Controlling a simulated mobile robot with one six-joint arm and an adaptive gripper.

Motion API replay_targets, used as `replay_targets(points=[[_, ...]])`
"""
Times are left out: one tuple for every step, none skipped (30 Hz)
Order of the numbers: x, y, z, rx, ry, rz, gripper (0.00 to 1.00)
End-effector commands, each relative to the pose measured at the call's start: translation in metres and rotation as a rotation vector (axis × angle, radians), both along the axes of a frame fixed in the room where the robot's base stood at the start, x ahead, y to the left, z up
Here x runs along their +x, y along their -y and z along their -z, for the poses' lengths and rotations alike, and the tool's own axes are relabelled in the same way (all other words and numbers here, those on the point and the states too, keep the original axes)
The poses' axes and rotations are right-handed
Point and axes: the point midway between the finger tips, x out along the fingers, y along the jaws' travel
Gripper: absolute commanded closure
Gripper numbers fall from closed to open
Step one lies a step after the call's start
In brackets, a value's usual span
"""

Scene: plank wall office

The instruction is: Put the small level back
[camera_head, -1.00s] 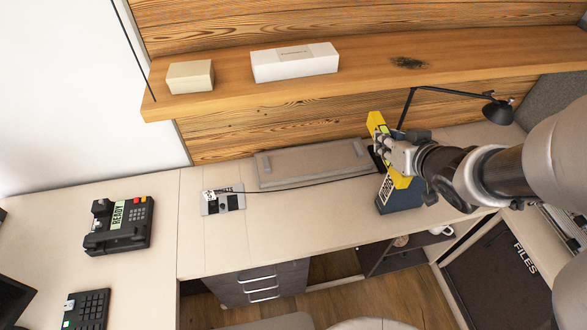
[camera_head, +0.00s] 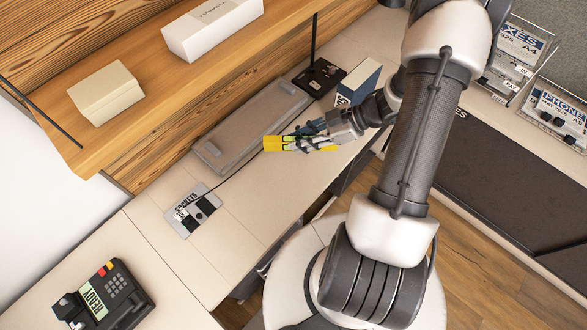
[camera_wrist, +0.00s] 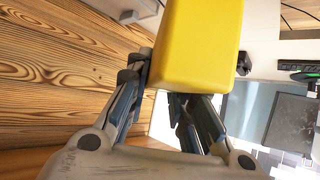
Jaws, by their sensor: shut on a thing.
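The small level is yellow (camera_head: 274,143) with a greenish vial patch, and it is held in the air over the desk in the head view. My gripper (camera_head: 312,141) is shut on it. In the wrist view the level's yellow end (camera_wrist: 200,45) fills the top middle, between my gripper's fingers (camera_wrist: 172,98). The fingers hide part of the level. Its far end is out of sight in the wrist view.
A wooden shelf (camera_head: 150,85) holds a cream box (camera_head: 105,92) and a white box (camera_head: 211,28).

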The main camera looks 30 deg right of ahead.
Motion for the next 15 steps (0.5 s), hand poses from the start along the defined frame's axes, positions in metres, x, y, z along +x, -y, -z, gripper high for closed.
replay_targets(points=[[-0.008, 0.001, 0.006, 0.003, -0.001, -0.018, 1.00], [-0.011, 0.002, 0.009, 0.002, -0.001, -0.029, 1.00], [-0.014, 0.002, 0.014, 0.002, -0.001, -0.036, 1.00], [-0.016, 0.002, 0.019, 0.002, -0.001, -0.041, 1.00], [-0.017, 0.002, 0.025, 0.002, -0.002, -0.043, 1.00], [-0.017, 0.002, 0.033, 0.003, -0.002, -0.044, 1.00], [-0.017, 0.002, 0.041, 0.003, -0.003, -0.045, 1.00], [-0.017, 0.002, 0.049, 0.002, -0.002, -0.045, 1.00], [-0.017, 0.001, 0.061, 0.003, -0.004, -0.044, 1.00], [-0.017, 0.001, 0.069, 0.003, -0.004, -0.044, 1.00], [-0.017, 0.001, 0.078, 0.003, -0.003, -0.045, 1.00], [-0.016, 0.001, 0.089, 0.002, -0.004, -0.043, 1.00], [-0.017, 0.001, 0.097, 0.002, -0.004, -0.043, 1.00], [-0.017, 0.001, 0.105, 0.002, -0.003, -0.044, 1.00], [-0.017, 0.001, 0.115, 0.002, -0.003, -0.044, 1.00]])
